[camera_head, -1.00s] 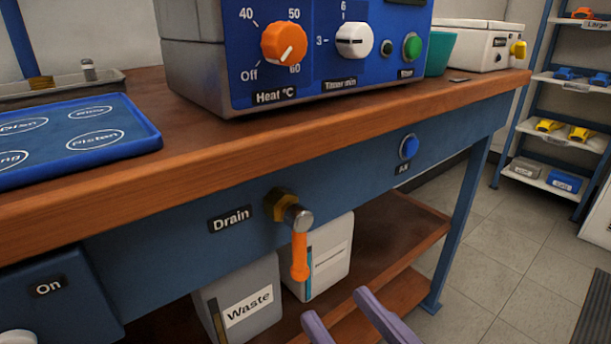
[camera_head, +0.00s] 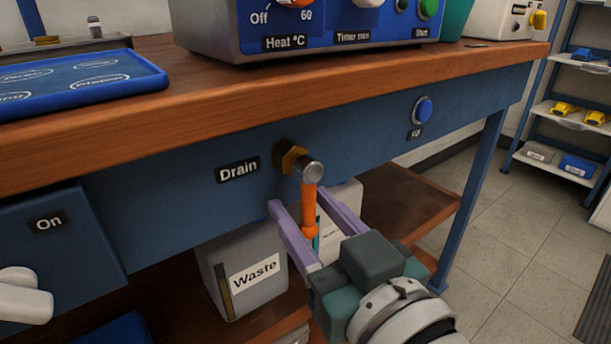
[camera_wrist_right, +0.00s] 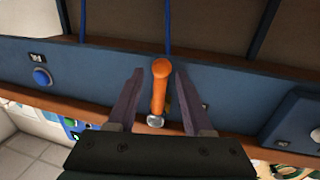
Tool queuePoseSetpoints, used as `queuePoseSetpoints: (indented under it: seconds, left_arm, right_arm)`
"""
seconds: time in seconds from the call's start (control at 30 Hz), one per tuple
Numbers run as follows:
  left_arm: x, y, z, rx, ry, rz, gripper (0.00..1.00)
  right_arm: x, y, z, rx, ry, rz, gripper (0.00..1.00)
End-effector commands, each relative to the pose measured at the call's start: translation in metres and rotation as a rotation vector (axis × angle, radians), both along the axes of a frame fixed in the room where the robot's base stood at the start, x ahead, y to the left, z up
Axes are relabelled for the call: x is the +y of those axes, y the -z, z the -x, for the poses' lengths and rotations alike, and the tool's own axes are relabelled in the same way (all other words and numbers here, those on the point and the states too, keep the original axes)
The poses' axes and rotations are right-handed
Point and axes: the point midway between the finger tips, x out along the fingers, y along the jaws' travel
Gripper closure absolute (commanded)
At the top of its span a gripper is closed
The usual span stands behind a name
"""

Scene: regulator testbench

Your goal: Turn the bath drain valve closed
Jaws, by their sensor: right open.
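The bath drain valve has an orange handle (camera_head: 309,208) that hangs straight down from a grey hub and a brass fitting (camera_head: 291,158) on the blue bench front, right of the "Drain" label (camera_head: 237,170). My right gripper (camera_head: 306,205) is open, with its purple fingers on either side of the handle. In the right wrist view the orange handle (camera_wrist_right: 160,85) lies between the two fingers, with a gap on both sides. I cannot tell from the head view whether a finger touches it. My left gripper is not in view.
The blue heater unit (camera_head: 310,45) stands on the wooden bench top above. A grey Waste container (camera_head: 245,285) and a white container stand on the shelf below the valve. A blue button (camera_head: 423,110) is on the bench front to the right. A white switch (camera_head: 25,297) is at the lower left.

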Motion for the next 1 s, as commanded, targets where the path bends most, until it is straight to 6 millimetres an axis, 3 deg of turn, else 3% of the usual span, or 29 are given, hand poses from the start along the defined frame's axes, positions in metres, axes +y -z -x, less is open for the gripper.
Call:
queuePoseSetpoints:
  seconds: [0.07,0.47,1.0]
  left_arm:
    - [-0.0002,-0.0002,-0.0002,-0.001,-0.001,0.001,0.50]
    - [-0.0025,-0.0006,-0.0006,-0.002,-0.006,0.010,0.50]
    - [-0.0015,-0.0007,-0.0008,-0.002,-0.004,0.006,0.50]
  right_arm:
    - [-0.0002,0.0001,0.0001,0.000,0.000,0.000,0.56]
    - [-0.0003,0.0003,0.0004,0.000,0.000,0.000,1.00]
    - [-0.0003,0.0003,0.0004,0.001,0.000,0.000,1.00]
